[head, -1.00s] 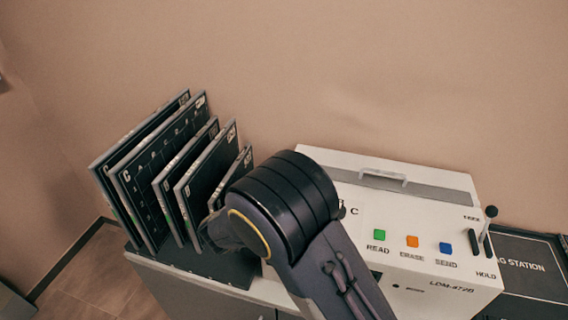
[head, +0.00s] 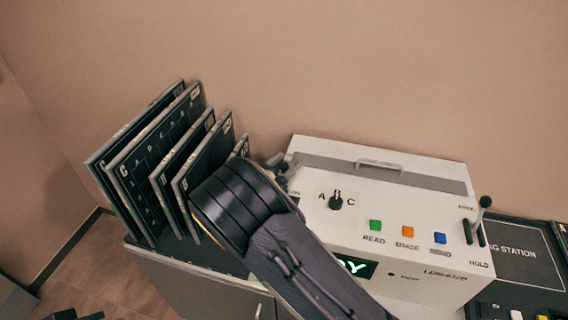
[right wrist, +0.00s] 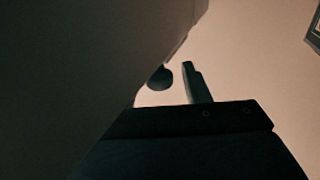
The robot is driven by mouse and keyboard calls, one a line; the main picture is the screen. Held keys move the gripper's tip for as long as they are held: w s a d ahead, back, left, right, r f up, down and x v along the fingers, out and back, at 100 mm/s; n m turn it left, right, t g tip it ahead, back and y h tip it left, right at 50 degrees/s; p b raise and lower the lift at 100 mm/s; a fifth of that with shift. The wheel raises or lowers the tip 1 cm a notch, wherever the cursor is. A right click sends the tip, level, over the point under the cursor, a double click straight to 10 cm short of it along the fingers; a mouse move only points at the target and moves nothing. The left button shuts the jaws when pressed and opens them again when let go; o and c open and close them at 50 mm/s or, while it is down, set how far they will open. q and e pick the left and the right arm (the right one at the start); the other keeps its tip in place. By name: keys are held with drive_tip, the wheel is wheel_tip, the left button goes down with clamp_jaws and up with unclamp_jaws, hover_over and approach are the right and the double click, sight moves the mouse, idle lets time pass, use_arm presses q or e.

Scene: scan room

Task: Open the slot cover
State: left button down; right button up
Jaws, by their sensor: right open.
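The slot cover (head: 331,161) looks to be the long grey strip along the back top of the white machine (head: 415,205), with a raised handle (head: 379,164). The strip appears closed. My right gripper (head: 283,166) is at the machine's left back corner, left of the handle and apart from it; my own wrist partly hides it. In the right wrist view, a dark finger (right wrist: 197,82) stands up against the wall, and a dark rounded tip shows beside it. The gripper is open, with nothing seen held. My left gripper cannot be made out.
A rack of dark upright plates (head: 160,160) stands close left of my right arm. The machine's front has an A-B-C knob (head: 336,202), coloured buttons (head: 407,231) and a lever (head: 483,208). A dark panel (head: 520,255) lies to the right. A large grey surface fills the wrist view's left.

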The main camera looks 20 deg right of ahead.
sight(290, 159)
drive_tip(key=shift+c, duration=0.3)
clamp_jaws()
drive_tip(key=w+d, duration=0.1)
drive_tip(key=w+d+b, duration=0.1)
drive_tip(key=w, duration=0.1)
drive_tip(key=w+d, duration=0.1)
drive_tip(key=w, duration=0.1)
drive_tip(key=shift+f, duration=0.1)
drive_tip(key=shift+w+d, duration=0.25)
drive_tip(key=shift+w, duration=0.15)
drive_tip(key=shift+o, duration=0.3)
unclamp_jaws()
drive_tip(key=b+v, duration=0.2)
drive_tip(key=v, duration=0.5)
drive_tip(key=shift+s+a, duration=0.25)
drive_tip(key=shift+a, duration=0.05)
